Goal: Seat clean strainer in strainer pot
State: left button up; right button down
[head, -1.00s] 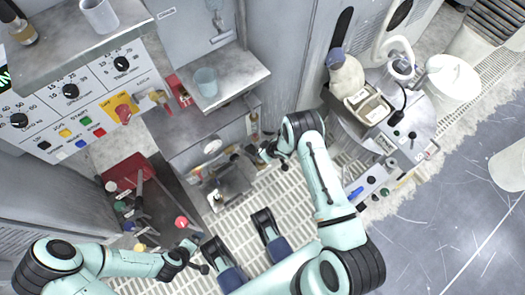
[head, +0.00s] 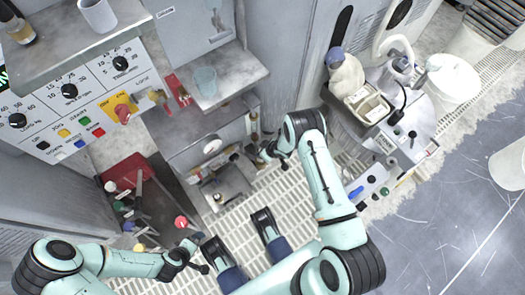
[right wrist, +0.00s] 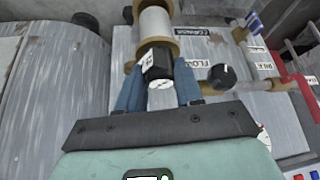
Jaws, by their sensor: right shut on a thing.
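In the right wrist view, my right gripper (right wrist: 158,90) has its two blue fingers closed on the black end piece (right wrist: 158,68) of a strainer. The strainer (right wrist: 154,22) shows as a pale cylinder between tan rings, beyond the fingertips. The black piece carries a small white tag. In the head view, my right gripper (head: 267,152) is low by the cabinet, and what it holds is too small to make out. My left gripper (head: 198,256) has its fingers apart and empty at the lower left. I cannot clearly identify the strainer pot.
Brass piping with a black knob (right wrist: 222,77) runs close to the right of the held piece. A red tray (head: 128,170) with tools lies left of the grating. A drum with bottles (head: 345,75) stands to the right.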

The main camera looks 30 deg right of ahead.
dwell(1.1)
jog(key=shift+f+b, duration=2.9)
jog(key=shift+f, duration=0.4)
jog(key=c, duration=0.7)
grip_release()
jog(key=shift+o, duration=0.2)
